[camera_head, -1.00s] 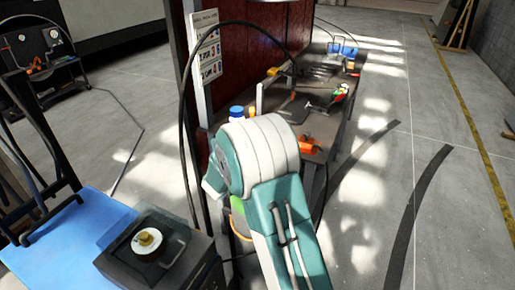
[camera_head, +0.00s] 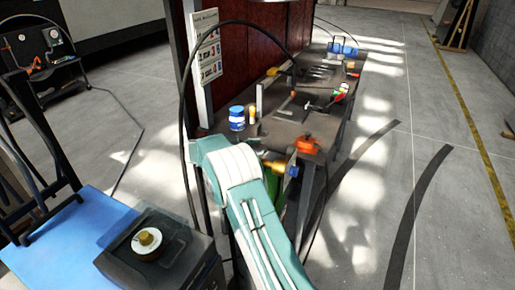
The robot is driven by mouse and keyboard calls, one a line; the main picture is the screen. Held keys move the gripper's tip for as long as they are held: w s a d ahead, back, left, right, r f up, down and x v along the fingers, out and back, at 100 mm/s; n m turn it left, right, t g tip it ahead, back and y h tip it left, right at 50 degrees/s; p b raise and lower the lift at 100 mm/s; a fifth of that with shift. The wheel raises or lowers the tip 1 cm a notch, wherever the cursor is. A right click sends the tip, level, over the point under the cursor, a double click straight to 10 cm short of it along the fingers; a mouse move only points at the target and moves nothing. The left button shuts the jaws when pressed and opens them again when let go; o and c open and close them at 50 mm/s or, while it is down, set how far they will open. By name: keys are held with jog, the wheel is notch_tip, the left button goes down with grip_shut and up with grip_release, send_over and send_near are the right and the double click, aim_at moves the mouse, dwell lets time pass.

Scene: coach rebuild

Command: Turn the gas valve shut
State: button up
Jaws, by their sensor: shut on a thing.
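My arm's teal and white links fill the lower middle and hide what lies behind them. My gripper is not visible; the arm's bulky joint covers where its far end would be. Just right of the arm, below the bench corner, a small yellow fitting with a blue end (camera_head: 282,168) shows. Part of a green body (camera_head: 272,187) shows below it, mostly hidden by the arm. I cannot tell for certain that the fitting is the gas valve, or how far it is turned.
A dark workbench (camera_head: 265,135) holds a blue and white jar (camera_head: 236,118), an orange item (camera_head: 307,145) and several tools. A black hose (camera_head: 186,100) arches over the bench's left end. A blue-topped stand (camera_head: 60,240) is lower left.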

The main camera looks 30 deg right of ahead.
jog(key=shift+w+m+g+y, duration=0.15)
jog(key=shift+m+g+y, duration=0.25)
jog(key=shift+m+g, duration=0.3)
jog(key=shift+a+r+g, duration=0.1)
jog(key=shift+r+g, duration=0.05)
jog(key=shift+g, duration=0.15)
jog(key=o, duration=0.9)
